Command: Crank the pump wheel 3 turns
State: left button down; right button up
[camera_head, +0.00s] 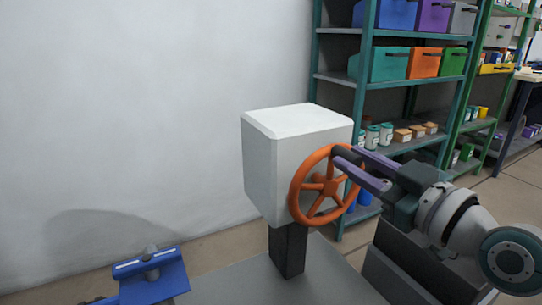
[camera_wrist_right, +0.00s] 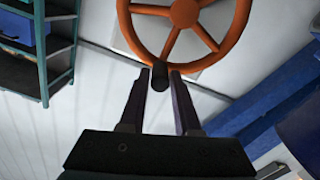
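An orange pump wheel (camera_head: 318,187) with several spokes stands upright on the side of a white box-shaped housing (camera_head: 290,150), which sits on a dark post (camera_head: 287,250). A short dark crank handle (camera_wrist_right: 160,78) sticks out from the wheel's rim; it is at the upper right of the wheel in the head view. My right gripper (camera_head: 338,155) reaches in from the right. In the right wrist view, its fingertips (camera_wrist_right: 161,72) lie on either side of the handle and look closed on it. The wheel also shows in the right wrist view (camera_wrist_right: 185,14). My left gripper is out of view.
A blue bracket with a grey peg (camera_head: 152,282) is at the lower left. Green shelves (camera_head: 372,88) with coloured bins and jars stand behind the wheel on the right. The pale wall (camera_head: 120,120) on the left is bare.

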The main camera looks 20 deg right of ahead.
grip_shut()
dwell(1.0)
